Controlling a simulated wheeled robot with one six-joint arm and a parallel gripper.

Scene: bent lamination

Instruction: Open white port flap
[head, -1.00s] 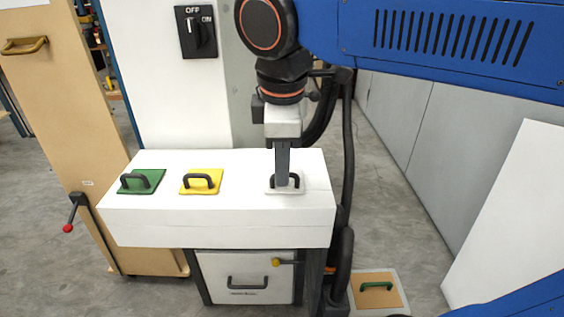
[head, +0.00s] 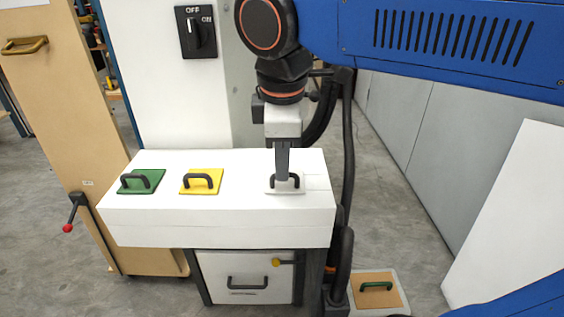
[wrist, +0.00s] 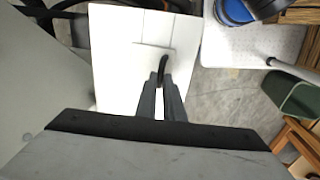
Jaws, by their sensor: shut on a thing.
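The white port flap (head: 270,188) lies at the right end of the white box top and has a dark arched handle (head: 297,179). My gripper (head: 283,179) points down at the flap and is shut on that handle, partly hiding it. In the wrist view the gripper fingers (wrist: 160,92) meet at the dark handle (wrist: 163,62), above the pale flap plate (wrist: 143,60). The plate looks flat or nearly flat; I cannot tell whether it is slightly raised.
The white box (head: 220,228) also carries a yellow flap (head: 201,188) and a green flap (head: 150,188) to the left, each with a dark handle. An OFF/ON switch (head: 196,32) is behind. A tan cabinet (head: 60,130) stands left. A green-handled panel (head: 375,300) lies low right.

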